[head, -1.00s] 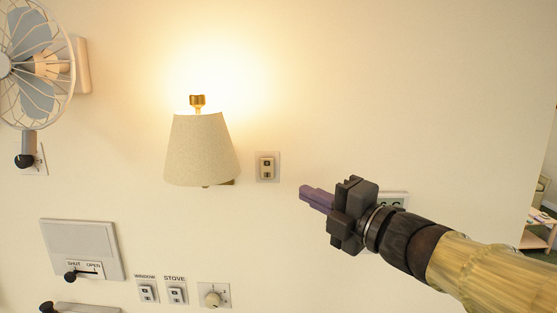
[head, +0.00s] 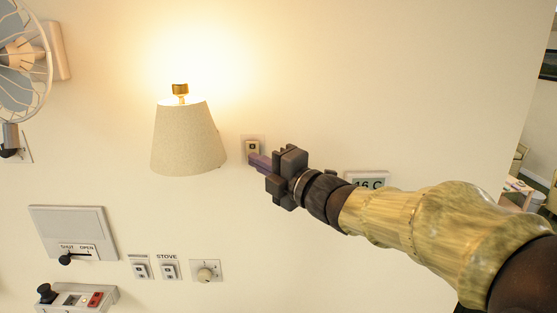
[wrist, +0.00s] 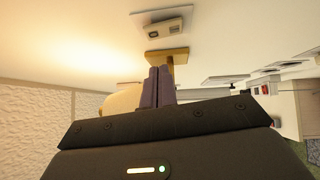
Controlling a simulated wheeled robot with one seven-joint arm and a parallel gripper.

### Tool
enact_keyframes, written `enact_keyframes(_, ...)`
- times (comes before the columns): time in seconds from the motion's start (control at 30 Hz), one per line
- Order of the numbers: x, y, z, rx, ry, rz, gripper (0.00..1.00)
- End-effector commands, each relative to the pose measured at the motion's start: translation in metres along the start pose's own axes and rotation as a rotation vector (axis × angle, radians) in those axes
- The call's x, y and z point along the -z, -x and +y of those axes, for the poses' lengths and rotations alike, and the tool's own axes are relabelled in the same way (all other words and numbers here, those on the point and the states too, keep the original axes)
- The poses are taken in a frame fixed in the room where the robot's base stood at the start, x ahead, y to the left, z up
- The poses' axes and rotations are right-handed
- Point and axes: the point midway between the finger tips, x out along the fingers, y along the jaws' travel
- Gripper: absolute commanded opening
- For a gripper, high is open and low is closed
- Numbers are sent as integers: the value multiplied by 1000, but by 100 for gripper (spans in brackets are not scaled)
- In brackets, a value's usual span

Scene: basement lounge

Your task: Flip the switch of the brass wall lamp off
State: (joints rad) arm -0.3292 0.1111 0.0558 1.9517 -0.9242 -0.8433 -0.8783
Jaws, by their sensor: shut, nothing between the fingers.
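The wall lamp (head: 188,140) has a cream shade with a brass knob on top, and it is lit, with a warm glow on the wall above. Its switch (head: 252,147) is a small plate just right of the shade; my fingers cover its lower part in the head view. The wrist view shows a switch plate (wrist: 163,28) ahead of the fingers, with a brass piece (wrist: 167,57) nearer. My gripper (head: 256,161) is shut and empty, its purple fingertips at the lower edge of the switch in the head view. I cannot tell whether they touch it.
A fan (head: 22,62) is at upper left. A vent panel (head: 68,232), two small switches (head: 168,269), a dial (head: 206,272) and a socket box (head: 78,298) are below. A temperature display (head: 368,181) is partly behind my arm. The wall above my arm is clear.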

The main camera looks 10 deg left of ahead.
Motion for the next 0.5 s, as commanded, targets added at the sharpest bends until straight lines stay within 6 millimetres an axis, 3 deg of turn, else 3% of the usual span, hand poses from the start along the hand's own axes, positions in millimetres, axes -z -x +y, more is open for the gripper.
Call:
enact_keyframes(0.2,-19,-20,3,3,-1,-1,0)
enact_keyframes(0.5,-29,-30,0,0,0,0,0)
